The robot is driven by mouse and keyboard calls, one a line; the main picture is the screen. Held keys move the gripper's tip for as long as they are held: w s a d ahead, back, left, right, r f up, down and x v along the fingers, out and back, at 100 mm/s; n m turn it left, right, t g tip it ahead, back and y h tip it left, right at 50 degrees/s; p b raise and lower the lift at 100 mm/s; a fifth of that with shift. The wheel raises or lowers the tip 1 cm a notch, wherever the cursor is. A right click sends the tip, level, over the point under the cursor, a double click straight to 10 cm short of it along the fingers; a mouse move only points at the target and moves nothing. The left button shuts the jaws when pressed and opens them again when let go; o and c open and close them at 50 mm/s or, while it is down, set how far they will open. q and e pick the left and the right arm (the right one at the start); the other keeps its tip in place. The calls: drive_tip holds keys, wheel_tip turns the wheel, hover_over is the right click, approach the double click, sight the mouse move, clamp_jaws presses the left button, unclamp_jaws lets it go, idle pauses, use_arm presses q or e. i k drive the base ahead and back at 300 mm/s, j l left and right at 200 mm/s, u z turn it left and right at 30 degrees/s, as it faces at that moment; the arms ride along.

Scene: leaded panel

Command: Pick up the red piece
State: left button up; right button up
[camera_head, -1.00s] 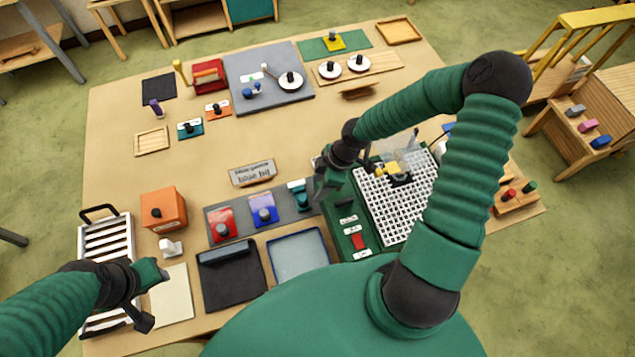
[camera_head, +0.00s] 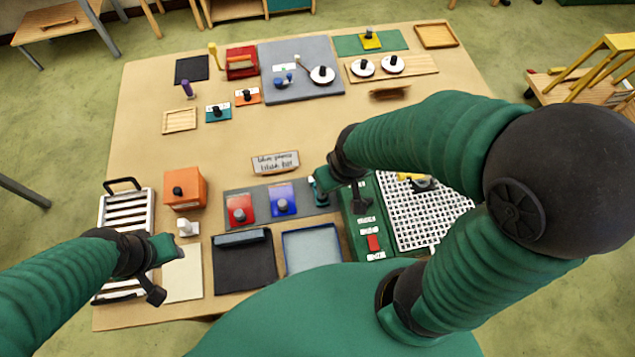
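The red piece (camera_head: 238,215) is a flat red square with a grey knob. It lies on a grey strip (camera_head: 262,208) in the middle of the table, left of a blue piece (camera_head: 283,204) with a similar knob. My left gripper (camera_head: 165,272) is open and empty above a pale sheet, left of and nearer than the red piece. My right gripper (camera_head: 338,192) appears open at the right end of the grey strip, right of the blue piece. It partly hides a teal piece there, and I cannot tell whether they touch.
A black tray (camera_head: 245,288) and a blue-rimmed tray (camera_head: 285,262) lie in front of the strip. An orange box (camera_head: 186,184) and a white rack (camera_head: 110,225) stand left. A green board with a white grid (camera_head: 425,222) lies right. A small sign (camera_head: 275,162) stands behind the strip.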

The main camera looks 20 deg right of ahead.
sight(239, 206)
drive_tip(key=k+z, duration=0.15)
drive_tip(key=z, duration=0.35)
drive_tip(key=k+l+z, duration=0.1)
drive_tip(key=z, duration=0.4)
drive_tip(key=k+l+z, duration=0.15)
drive_tip(key=z, duration=0.35)
